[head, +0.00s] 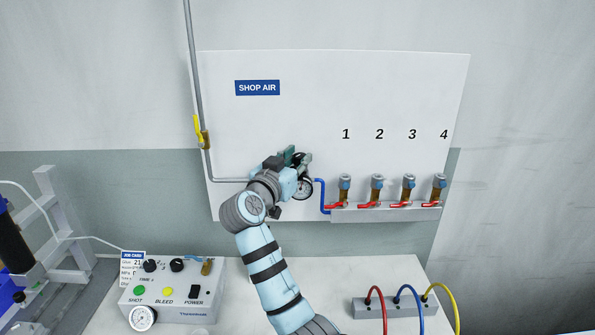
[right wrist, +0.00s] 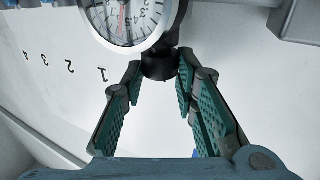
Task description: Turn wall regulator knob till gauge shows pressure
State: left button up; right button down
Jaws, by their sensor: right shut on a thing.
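The wall regulator's round white gauge (head: 302,188) shows in the head view on the white SHOP AIR panel (head: 330,95), partly covered by my right gripper (head: 297,160). In the right wrist view the gauge (right wrist: 128,18) is large, upside down and cut off by the top edge; a reddish needle shows, but I cannot read its value surely. The black regulator knob (right wrist: 160,66) sits at the gauge's body, between the fingertips of my right gripper (right wrist: 160,72), which is shut on it. The knob is hidden in the head view. My left gripper is not in view.
A yellow-handled valve (head: 198,130) is on the pipe at left. Several red-levered outlets (head: 377,190) line the panel's right. Below are a control box (head: 172,290) and a hose block (head: 395,307) on the white bench. The wall above the gauge is clear.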

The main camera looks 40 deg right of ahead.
jog(key=shift+g, duration=0.3)
jog(key=c, duration=1.3)
grip_release()
jog(key=v, duration=0.7)
jog(key=shift+a+f, duration=0.1)
jog(key=shift+a, duration=0.2)
jog(key=shift+d, duration=0.1)
